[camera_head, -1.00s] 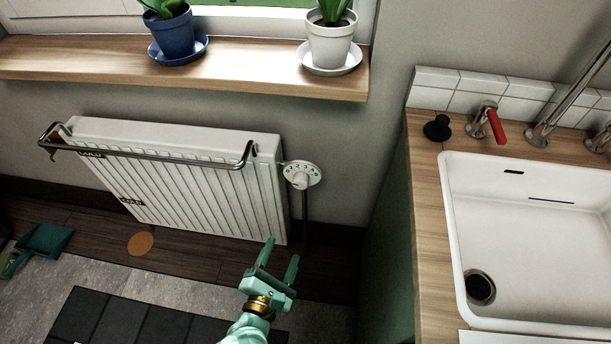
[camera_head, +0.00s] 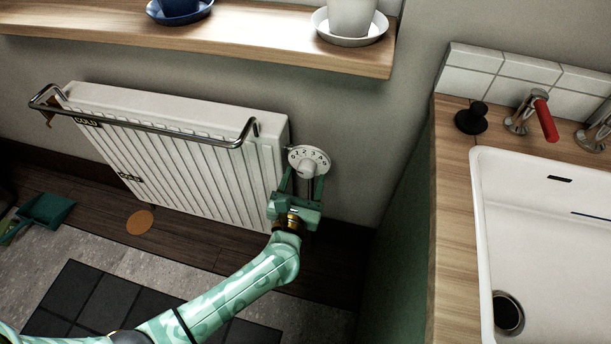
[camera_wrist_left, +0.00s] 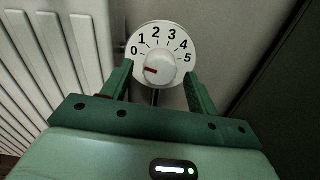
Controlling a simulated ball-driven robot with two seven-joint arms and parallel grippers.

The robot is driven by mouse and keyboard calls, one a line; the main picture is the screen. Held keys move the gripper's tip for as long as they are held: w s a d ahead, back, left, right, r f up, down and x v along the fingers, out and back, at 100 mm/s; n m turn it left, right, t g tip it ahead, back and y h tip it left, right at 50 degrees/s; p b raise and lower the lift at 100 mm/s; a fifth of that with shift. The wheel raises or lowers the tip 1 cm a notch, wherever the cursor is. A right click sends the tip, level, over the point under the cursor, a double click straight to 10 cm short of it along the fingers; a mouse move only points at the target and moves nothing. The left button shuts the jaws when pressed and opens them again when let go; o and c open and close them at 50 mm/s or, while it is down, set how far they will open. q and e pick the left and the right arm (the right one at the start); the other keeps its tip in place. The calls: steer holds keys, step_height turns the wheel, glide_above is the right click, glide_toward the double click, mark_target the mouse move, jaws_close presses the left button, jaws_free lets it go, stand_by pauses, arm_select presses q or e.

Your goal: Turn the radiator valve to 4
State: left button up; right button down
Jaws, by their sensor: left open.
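The radiator valve is a white round dial (camera_head: 308,160) at the radiator's right end. In the left wrist view its dial (camera_wrist_left: 172,35) shows the numbers 0 to 5 around a white knob (camera_wrist_left: 162,67). My left gripper (camera_head: 303,180) is open just below and in front of the dial. In the left wrist view the gripper's fingers (camera_wrist_left: 158,78) stand on either side of the knob, with gaps visible. I cannot tell whether the fingertips reach the knob's depth. My right gripper is not in view.
The white radiator (camera_head: 190,150) has a metal rail (camera_head: 160,150) along its top front. A wooden sill (camera_head: 250,50) with potted plants overhangs above. A counter (camera_head: 455,230) with a white sink (camera_head: 540,190) stands to the right. A green dustpan (camera_head: 45,212) lies on the floor.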

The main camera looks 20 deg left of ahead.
arm_select(q)
steer(key=shift+w, duration=0.7)
steer(key=c, duration=0.9)
steer(key=shift+c, duration=0.4)
